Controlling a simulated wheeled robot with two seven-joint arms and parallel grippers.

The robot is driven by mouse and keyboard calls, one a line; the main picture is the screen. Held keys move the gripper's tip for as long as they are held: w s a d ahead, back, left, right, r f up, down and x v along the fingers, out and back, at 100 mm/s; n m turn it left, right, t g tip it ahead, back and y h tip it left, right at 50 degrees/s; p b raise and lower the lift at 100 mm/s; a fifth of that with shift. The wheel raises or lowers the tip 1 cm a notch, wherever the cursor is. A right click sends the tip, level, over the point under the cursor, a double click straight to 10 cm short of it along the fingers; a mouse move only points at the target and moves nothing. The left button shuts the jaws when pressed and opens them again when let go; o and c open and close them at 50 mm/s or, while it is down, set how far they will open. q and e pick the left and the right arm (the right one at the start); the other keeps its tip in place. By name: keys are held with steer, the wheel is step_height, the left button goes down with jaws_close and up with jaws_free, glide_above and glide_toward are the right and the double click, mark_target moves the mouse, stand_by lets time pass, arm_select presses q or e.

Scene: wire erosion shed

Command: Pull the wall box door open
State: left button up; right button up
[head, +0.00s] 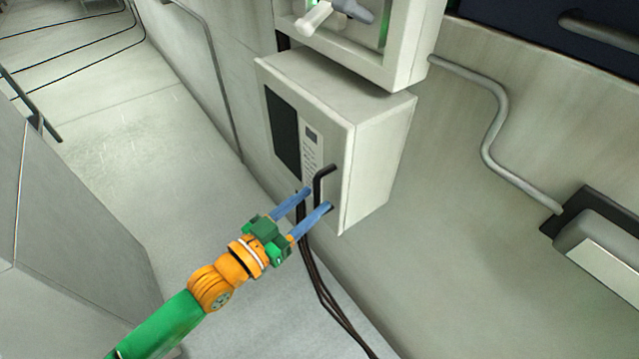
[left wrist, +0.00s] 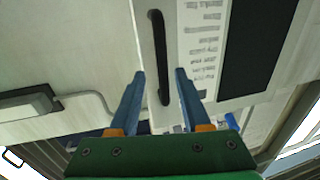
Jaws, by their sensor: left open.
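The wall box (head: 377,160) is a pale box on the wall, with a dark panel (head: 283,130) and a printed label strip on its door (head: 335,185). The door looks shut. Its black bar handle (head: 321,181) stands near the door's right edge; it also shows in the left wrist view (left wrist: 158,55). My left gripper (head: 319,198) is open, with blue fingers on either side of the handle's lower end. In the left wrist view my left gripper (left wrist: 160,72) has the handle between its fingers, with gaps on both sides. I cannot tell the exact depth. My right gripper is not in view.
Another box with an open front (head: 405,45) is mounted just above the wall box. Dark cables (head: 318,275) hang below it. A grey conduit (head: 497,125) runs along the wall at right. A grey cabinet (head: 60,250) stands at left, with clear floor between.

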mark_target(317, 196)
arm_select(q)
steer(key=shift+x, duration=1.15)
steer(key=shift+w+f, duration=0.2)
steer(key=shift+w, duration=0.25)
steer(key=shift+s+r, duration=0.1)
steer(key=shift+s, duration=0.1)
jaws_close()
